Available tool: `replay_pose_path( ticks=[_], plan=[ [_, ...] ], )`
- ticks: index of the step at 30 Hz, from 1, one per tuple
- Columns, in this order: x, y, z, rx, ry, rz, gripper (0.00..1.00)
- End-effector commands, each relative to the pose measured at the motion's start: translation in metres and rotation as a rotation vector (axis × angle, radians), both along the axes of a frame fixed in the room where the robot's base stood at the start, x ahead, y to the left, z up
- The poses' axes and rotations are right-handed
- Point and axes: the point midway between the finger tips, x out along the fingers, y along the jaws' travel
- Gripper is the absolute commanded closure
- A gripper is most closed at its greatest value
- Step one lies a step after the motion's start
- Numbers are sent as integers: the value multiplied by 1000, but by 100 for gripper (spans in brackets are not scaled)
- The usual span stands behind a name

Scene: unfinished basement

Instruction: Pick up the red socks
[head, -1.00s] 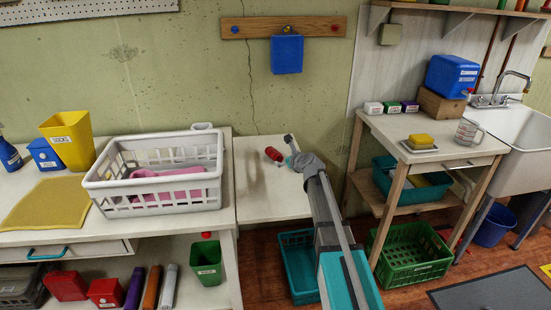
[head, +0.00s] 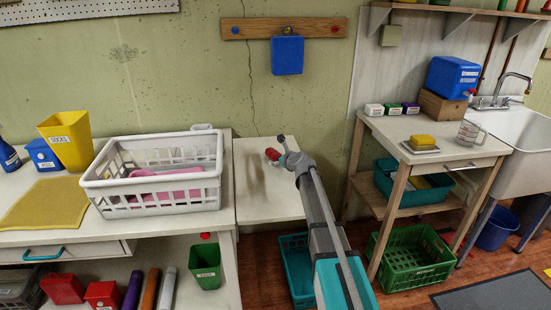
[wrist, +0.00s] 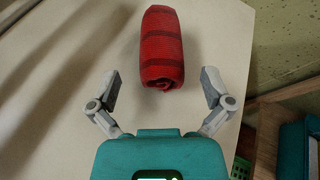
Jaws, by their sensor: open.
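The red socks (wrist: 162,47) are a rolled bundle with dark stripes, lying on the pale table top (wrist: 60,75). In the wrist view they lie beyond and between the fingertips of my gripper (wrist: 162,80). The fingers are spread wide, with their tips on either side of the near end of the roll and apart from it. In the head view the socks (head: 272,154) show small near the middle of the low white table (head: 262,205), and my gripper (head: 284,146) is beside them, partly covering their right side.
A white laundry basket (head: 185,197) with pink cloth stands on the bench to the left. A yellow bin (head: 70,142) is farther left. A teal crate (head: 297,275) sits below the table. A wooden stand (head: 440,138) is to the right. The table around the socks is clear.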

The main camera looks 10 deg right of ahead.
Motion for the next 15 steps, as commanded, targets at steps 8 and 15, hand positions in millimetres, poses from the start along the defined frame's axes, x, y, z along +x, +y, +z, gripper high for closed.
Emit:
replay_pose_path(
  ticks=[8, 15],
  plan=[
    [28, 9, -15, -1, -1, -1, 0],
    [31, 11, -15, -1, -1, -1, 0]
  ],
)
